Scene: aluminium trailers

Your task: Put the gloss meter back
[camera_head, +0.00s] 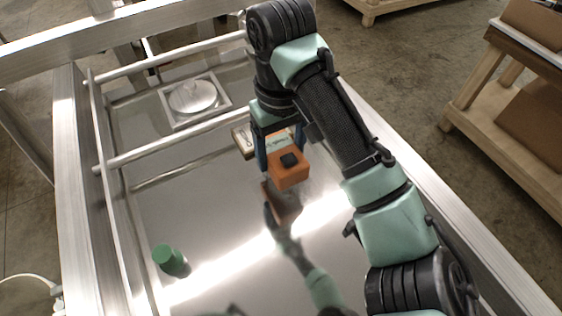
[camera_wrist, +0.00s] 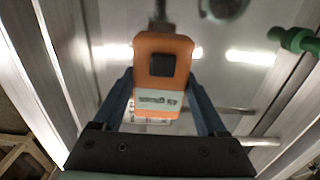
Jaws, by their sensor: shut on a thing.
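The gloss meter is an orange block (camera_head: 289,170) with a black square on one face and a pale printed label. My gripper (camera_head: 278,150) is shut on it, with a blue finger on either side. The meter is held above the shiny metal trailer floor (camera_head: 190,220), where its reflection shows. In the wrist view the meter (camera_wrist: 163,62) sits between the two finger ends of my gripper (camera_wrist: 161,85). A small pale-rimmed holder or plate (camera_head: 243,141) lies just left of and behind the meter, partly hidden by my gripper; I cannot tell its exact form.
A square plate with a round silver disc (camera_head: 193,98) lies at the far left. Metal rails (camera_head: 168,146) cross the left side. Wooden pallets (camera_head: 490,90) stand outside, right. The middle floor is clear.

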